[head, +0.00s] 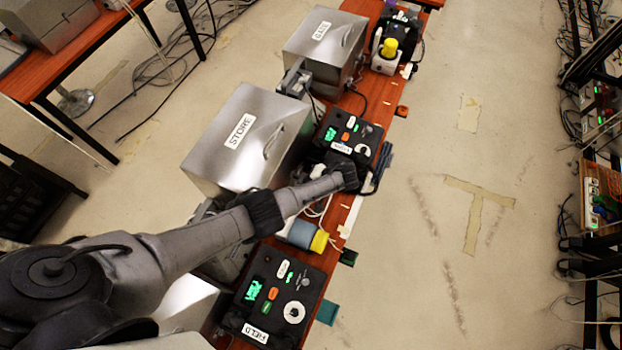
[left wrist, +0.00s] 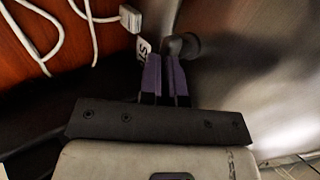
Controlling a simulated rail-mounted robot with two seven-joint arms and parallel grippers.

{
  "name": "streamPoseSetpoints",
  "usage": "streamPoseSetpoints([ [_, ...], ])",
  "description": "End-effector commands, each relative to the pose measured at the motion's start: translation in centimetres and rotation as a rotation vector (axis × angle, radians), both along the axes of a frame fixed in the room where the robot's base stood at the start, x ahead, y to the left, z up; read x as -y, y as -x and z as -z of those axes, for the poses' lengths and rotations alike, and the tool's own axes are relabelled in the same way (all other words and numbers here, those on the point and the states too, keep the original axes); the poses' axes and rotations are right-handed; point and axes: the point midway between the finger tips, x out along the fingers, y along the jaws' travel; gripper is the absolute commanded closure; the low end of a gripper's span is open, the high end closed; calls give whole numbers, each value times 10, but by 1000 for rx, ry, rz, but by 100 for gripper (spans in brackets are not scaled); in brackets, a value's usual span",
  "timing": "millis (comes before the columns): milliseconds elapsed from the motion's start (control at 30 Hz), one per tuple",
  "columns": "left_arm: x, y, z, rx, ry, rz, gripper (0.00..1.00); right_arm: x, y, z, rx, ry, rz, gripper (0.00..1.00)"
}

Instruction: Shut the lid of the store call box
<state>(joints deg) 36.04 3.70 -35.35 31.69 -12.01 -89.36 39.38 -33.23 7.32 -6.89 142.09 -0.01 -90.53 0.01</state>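The store call box (head: 215,130) is a silver metal box with a STORE label and a curved handle on its upper face. Its lid looks down over the box in the head view; I cannot tell whether it is fully seated. My left arm crosses in front of the box, with the left gripper (head: 343,172) beside its right side, fingertips hidden. In the left wrist view the purple fingers (left wrist: 165,75) are close together, with a dark round part (left wrist: 183,45) just beyond them and grey metal to the right. My right gripper is not in view.
A black panel with buttons (head: 350,130) is by the store box. The FIELD panel (head: 272,297) is nearer, with a yellow-capped bottle (head: 300,236) between. Another silver box (head: 325,45) stands farther along the bench. White cables (left wrist: 75,20) lie on the red bench. Floor right is clear.

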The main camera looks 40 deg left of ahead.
Motion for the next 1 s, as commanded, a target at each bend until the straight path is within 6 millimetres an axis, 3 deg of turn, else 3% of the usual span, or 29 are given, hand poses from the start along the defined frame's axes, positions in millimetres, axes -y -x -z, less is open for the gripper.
streamPoseSetpoints([
  [167,-4,4,-11,-7,-3,-5,100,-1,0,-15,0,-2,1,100],
  [400,1,1,-50,-1,1,-4,100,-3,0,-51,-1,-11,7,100],
  [467,18,-4,-42,0,4,-1,100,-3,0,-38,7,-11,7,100],
  [700,61,-15,-55,2,3,-1,100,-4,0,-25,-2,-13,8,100],
  [1000,90,-22,-65,0,2,-3,100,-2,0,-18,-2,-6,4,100],
])
